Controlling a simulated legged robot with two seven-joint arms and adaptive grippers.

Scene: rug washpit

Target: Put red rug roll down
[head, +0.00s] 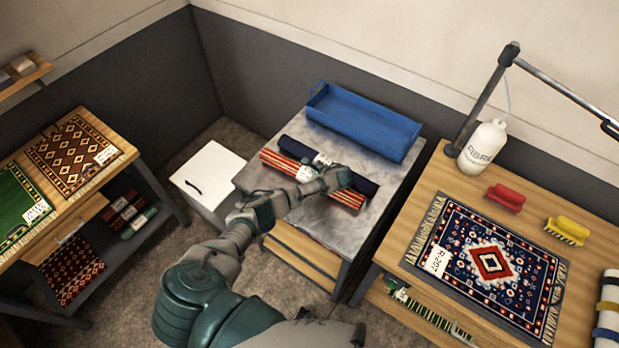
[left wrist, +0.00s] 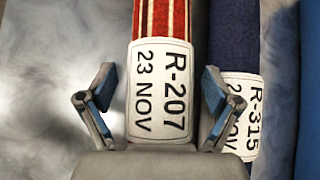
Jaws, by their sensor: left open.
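The red rug roll (head: 278,163), red with pale stripes, lies on the grey-topped cabinet (head: 335,232). In the left wrist view the red roll (left wrist: 160,20) bears a white tag reading R-207, 23 NOV. My left gripper (head: 322,181) is over the middle of this roll and hides part of it. In the left wrist view the left gripper (left wrist: 155,92) is open. Its fingers stand on either side of the roll, with a visible gap at the left finger. My right gripper is not in view.
A dark blue rug roll (head: 295,148), tagged R-315, lies close beside the red roll, near my right-hand finger in the wrist view. A blue tray (head: 362,125) stands behind them. A patterned rug (head: 490,265) lies on the right table. Bare cabinet top shows in front.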

